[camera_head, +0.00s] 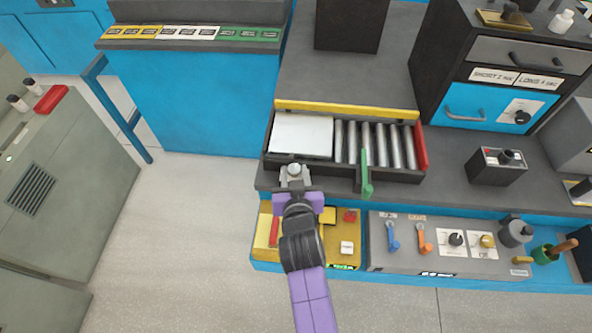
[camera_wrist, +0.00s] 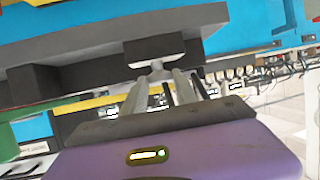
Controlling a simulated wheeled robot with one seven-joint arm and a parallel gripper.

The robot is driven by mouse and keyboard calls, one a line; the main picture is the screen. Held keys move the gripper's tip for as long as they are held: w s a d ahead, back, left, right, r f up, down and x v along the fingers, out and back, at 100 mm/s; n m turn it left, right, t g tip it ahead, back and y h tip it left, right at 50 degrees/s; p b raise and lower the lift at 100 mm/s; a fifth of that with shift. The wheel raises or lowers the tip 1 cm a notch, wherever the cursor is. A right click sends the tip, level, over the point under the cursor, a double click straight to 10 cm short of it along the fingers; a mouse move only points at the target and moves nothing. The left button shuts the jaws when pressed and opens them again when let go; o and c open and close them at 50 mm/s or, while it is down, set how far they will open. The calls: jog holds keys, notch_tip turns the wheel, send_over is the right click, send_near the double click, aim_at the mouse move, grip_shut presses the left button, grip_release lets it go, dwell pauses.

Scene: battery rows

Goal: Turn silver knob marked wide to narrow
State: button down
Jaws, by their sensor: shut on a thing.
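My gripper (camera_head: 294,172) is at the front left edge of the roller tray (camera_head: 391,174), below its white plate. In the wrist view my gripper (camera_wrist: 162,80) reaches toward a dark block, and its fingers are shut on a small silver knob (camera_wrist: 156,65) at that block. The fingers hide much of the knob. No wide or narrow marking can be read, and the knob's angle cannot be told.
A green lever (camera_head: 366,178) stands at the tray's front, right of my gripper. A yellow panel (camera_head: 345,225) with red and white parts lies below. A grey panel (camera_head: 385,258) with blue and orange levers is to its right. Open floor (camera_head: 190,220) lies left.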

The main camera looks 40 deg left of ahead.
jog(key=shift+s+a+f+m+t+h+b, duration=0.15)
jog(key=shift+m+t+h+b, duration=0.3)
jog(key=shift+b, duration=0.45)
jog(key=shift+s+a+f+m+t+h+b, duration=0.1)
jog(key=shift+f+m+t+h+b, duration=0.15)
jog(key=shift+m+h+b, duration=0.5)
jog(key=b, duration=0.2)
jog(key=m+t+h+b, duration=0.1)
jog(key=b, duration=0.2)
jog(key=shift+a+m+h, duration=0.2)
jog(key=shift+m+h, duration=0.1)
jog(key=m+h+b, duration=0.1)
jog(key=b, duration=0.1)
jog(key=m+h+b, duration=0.2)
jog(key=b, duration=0.1)
jog(key=shift+a+r+t, duration=0.15)
jog(key=shift+t, duration=0.25)
jog(key=shift+r+m+h+b, duration=0.1)
jog(key=shift+m+h+b, duration=0.4)
jog(key=shift+h+b, duration=0.4)
jog(key=c, duration=1.3)
grip_release()
jog(key=shift+a, duration=0.1)
jog(key=shift+r, duration=0.1)
